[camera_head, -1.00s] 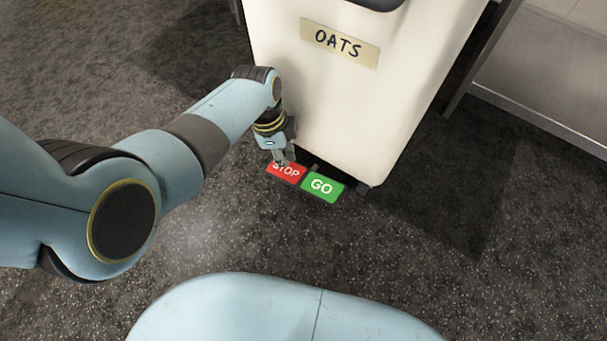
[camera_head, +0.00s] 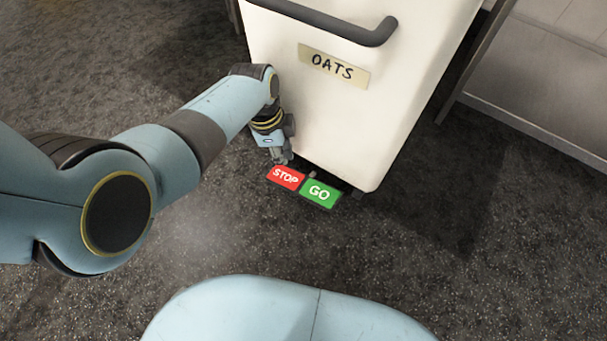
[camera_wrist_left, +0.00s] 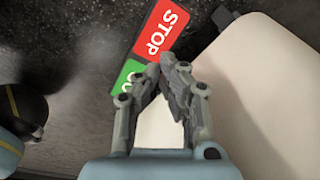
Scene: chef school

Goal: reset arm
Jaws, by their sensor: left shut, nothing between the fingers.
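My left gripper (camera_head: 283,158) is low beside the front left corner of the oats bin, just above the red STOP pedal. In the left wrist view my left gripper (camera_wrist_left: 160,68) has its fingertips together with nothing between them. The red STOP pedal (camera_head: 286,178) and the green GO pedal (camera_head: 320,193) sit side by side at the bin's foot. The left wrist view shows the STOP pedal (camera_wrist_left: 162,30) whole and the GO pedal (camera_wrist_left: 126,76) partly hidden behind the fingers. I cannot tell whether the fingertips touch a pedal. My right gripper is not in view.
The cream bin (camera_head: 350,120) labelled OATS stands close to my left gripper, with a dark handle (camera_head: 335,25) on top. A metal shelf (camera_head: 545,85) stands at the right. The dark speckled floor (camera_head: 440,270) in front is clear.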

